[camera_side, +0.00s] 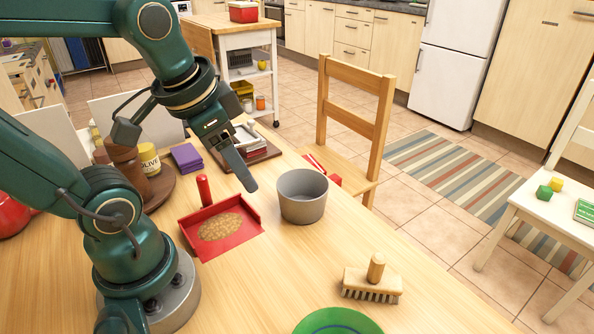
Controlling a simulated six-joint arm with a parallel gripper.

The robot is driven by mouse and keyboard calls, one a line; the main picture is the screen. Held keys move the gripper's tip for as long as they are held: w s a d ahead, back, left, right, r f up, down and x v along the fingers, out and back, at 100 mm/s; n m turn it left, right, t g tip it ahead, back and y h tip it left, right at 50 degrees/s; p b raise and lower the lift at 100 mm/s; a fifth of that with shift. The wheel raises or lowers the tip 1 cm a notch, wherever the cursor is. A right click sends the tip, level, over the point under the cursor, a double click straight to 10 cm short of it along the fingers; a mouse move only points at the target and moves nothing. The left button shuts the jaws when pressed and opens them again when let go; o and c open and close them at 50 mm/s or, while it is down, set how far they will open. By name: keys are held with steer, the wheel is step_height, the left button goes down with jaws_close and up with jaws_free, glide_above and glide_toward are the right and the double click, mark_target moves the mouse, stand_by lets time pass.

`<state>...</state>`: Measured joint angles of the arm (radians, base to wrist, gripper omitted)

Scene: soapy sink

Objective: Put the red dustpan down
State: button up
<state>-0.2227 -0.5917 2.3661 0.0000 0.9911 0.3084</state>
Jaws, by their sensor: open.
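The red dustpan (241,241) lies flat on the wooden table, with a patch of brown crumbs (221,227) in its pan. Its red handle (204,190) stands up at the back left. My gripper (246,184) is open and empty. It hangs above the table, to the right of the handle and apart from it in the picture. Only one finger shows clearly; the other is hidden behind it.
A grey bowl (302,196) stands just right of the dustpan. A wooden brush (372,283) and a green plate (338,322) are at the front. Purple blocks (187,158) and an olive tin (149,160) are at the back left. The table's front middle is clear.

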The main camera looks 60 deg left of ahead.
steer(key=shift+n+t+h, duration=0.5)
steer(key=shift+t, duration=0.2)
steer(key=d, duration=0.2)
steer(key=s+d, duration=0.1)
steer(key=shift+s+d+f, duration=0.1)
steer(key=shift+d+f, duration=0.1)
steer(key=shift+d, duration=0.2)
steer(key=shift+o, duration=0.4)
